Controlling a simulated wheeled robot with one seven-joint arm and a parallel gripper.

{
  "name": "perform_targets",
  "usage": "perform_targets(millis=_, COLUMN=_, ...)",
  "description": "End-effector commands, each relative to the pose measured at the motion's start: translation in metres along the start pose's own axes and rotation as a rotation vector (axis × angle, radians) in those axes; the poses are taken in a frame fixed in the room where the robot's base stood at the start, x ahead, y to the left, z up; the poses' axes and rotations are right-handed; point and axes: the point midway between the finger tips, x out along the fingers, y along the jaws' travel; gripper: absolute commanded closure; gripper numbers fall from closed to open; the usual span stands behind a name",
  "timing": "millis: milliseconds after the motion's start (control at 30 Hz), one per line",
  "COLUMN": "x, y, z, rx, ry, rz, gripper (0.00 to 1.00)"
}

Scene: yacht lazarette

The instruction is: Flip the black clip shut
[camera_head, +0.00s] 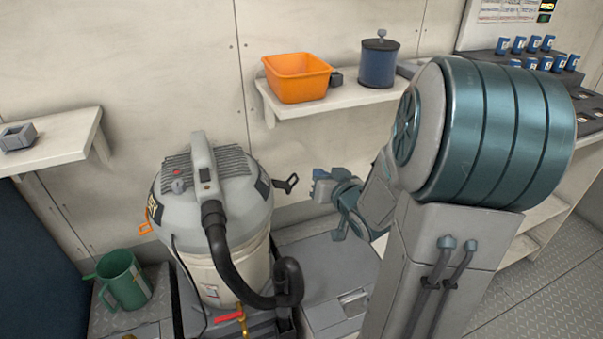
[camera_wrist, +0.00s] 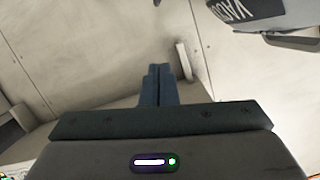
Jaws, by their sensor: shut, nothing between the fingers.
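The black clip (camera_head: 287,183) is on the right side of the grey vacuum's drum head (camera_head: 215,190). It sticks outward from the head, swung open. In the wrist view, a dark bar that looks like the clip (camera_wrist: 292,42) shows at the upper right, beside the vacuum's labelled side (camera_wrist: 245,10). My gripper (camera_head: 318,180) is just right of the clip in the head view, with a small gap between them. Its blue fingers (camera_wrist: 158,72) are shut together and empty, and they do not touch the clip.
An orange clip (camera_head: 146,222) hangs on the vacuum's left side. A wall shelf (camera_head: 335,98) above my gripper holds an orange tub (camera_head: 297,78) and a blue canister (camera_head: 378,64). A black hose (camera_head: 250,293) loops in front, and a green jug (camera_head: 124,280) stands at left.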

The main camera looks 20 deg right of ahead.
Motion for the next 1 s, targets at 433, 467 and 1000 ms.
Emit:
perform_targets(millis=433, x=0.015, y=-0.002, z=-0.006, rx=0.007, ry=0.000, rz=-0.006, gripper=1.00)
perform_targets(millis=467, x=0.015, y=-0.002, z=-0.005, rx=0.007, ry=-0.001, rz=-0.005, gripper=1.00)
perform_targets(millis=1000, x=0.099, y=0.000, z=0.002, rx=0.000, ry=-0.001, rz=0.002, gripper=1.00)
